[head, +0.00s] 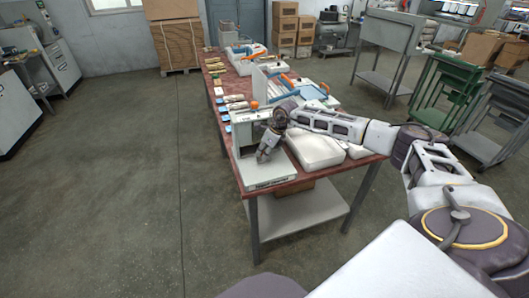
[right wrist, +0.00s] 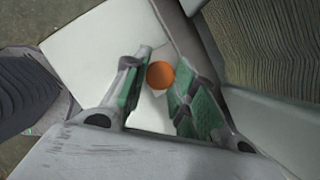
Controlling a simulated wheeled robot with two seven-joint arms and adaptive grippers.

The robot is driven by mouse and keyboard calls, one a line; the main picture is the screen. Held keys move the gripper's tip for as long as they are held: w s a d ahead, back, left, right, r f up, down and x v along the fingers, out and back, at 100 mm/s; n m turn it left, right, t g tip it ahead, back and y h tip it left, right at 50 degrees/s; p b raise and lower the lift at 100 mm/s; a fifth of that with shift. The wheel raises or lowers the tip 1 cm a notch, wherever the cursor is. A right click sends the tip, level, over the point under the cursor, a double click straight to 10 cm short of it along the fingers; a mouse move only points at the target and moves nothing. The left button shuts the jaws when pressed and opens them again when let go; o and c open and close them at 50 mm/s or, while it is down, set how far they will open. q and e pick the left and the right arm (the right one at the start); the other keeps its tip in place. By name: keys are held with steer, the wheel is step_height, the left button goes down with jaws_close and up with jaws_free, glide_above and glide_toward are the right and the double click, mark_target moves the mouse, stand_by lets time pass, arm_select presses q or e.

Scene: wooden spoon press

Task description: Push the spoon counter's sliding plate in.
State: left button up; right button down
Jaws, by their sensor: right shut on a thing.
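The spoon counter (head: 246,130) is a grey-white box unit at the near end of the long red-topped table. A pale flat plate (head: 272,174) extends from it toward the table's near edge. My right gripper (head: 264,154) points down over this plate, close in front of the box. In the right wrist view, the green-padded fingers of my right gripper (right wrist: 160,90) are on both sides of a round orange knob (right wrist: 160,75) and shut on it. A pale plate (right wrist: 90,50) lies below the fingers. My left gripper is not in view.
A blue and white machine (head: 290,85) with orange parts stands farther back. Small packs (head: 237,105) line the left edge. The floor left of the table is clear.

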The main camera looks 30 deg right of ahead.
steer(key=shift+w+d, duration=0.15)
steer(key=shift+w, duration=0.2)
steer(key=shift+r, duration=0.25)
steer(key=c, duration=1.5)
jaws_free()
steer(key=shift+w, duration=0.1)
steer(key=o, duration=0.4)
steer(key=shift+f, duration=0.1)
steer(key=shift+c, duration=0.2)
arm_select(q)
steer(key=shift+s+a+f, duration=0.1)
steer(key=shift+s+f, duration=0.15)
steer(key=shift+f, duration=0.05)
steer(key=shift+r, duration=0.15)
arm_select(e)
steer(key=shift+s, duration=0.2)
